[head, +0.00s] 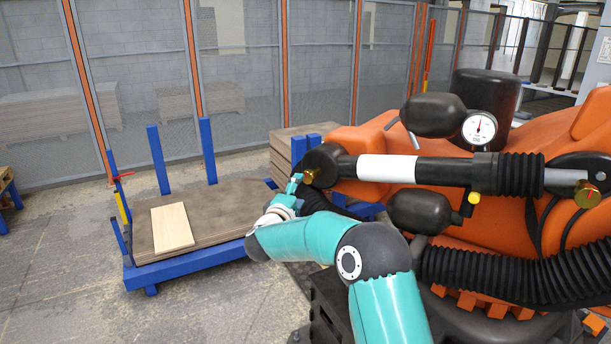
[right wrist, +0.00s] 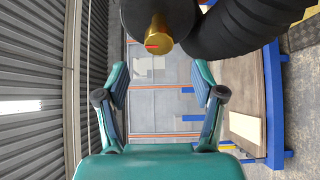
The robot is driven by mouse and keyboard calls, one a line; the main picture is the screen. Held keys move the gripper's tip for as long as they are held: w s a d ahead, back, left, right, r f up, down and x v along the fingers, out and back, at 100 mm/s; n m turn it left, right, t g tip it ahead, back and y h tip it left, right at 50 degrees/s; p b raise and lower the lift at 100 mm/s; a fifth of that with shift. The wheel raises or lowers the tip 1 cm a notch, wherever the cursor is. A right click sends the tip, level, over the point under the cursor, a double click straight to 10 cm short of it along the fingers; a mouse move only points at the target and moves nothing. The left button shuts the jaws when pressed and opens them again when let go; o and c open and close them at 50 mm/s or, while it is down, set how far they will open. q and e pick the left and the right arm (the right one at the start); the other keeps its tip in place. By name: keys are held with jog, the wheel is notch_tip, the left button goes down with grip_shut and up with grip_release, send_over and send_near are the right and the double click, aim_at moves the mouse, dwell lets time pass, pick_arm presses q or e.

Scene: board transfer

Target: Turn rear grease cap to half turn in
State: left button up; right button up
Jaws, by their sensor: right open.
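A brass grease cap (head: 308,177) sits at the left end of the black and white cylinder on the orange machine. In the right wrist view this brass cap (right wrist: 158,38) carries a red mark and shows above the gap between my fingertips. A second brass cap (head: 587,194) with a red mark is at the cylinder's right end. I cannot tell which one is the rear cap. My right gripper (head: 295,186) is open beside the left-end cap, its fingers (right wrist: 160,80) spread with nothing between them. Contact with the cap is not visible. My left gripper is not in view.
The orange machine (head: 560,135) fills the right side, with a pressure gauge (head: 479,130) and a thick black hose (head: 500,277) close to my arm. A blue cart (head: 190,268) carrying boards stands left. Mesh fencing (head: 240,90) runs behind. Floor at lower left is clear.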

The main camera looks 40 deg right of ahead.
aim_at(307, 179)
jog(key=p+x, duration=0.2)
jog(key=x, duration=0.7)
jog(key=shift+w+d, duration=0.1)
jog(key=shift+d, duration=0.05)
jog(key=c, duration=1.1)
jog(key=shift+a, duration=0.25)
jog(key=shift+c, duration=0.2)
jog(key=shift+d, duration=0.1)
jog(key=shift+m, duration=0.3)
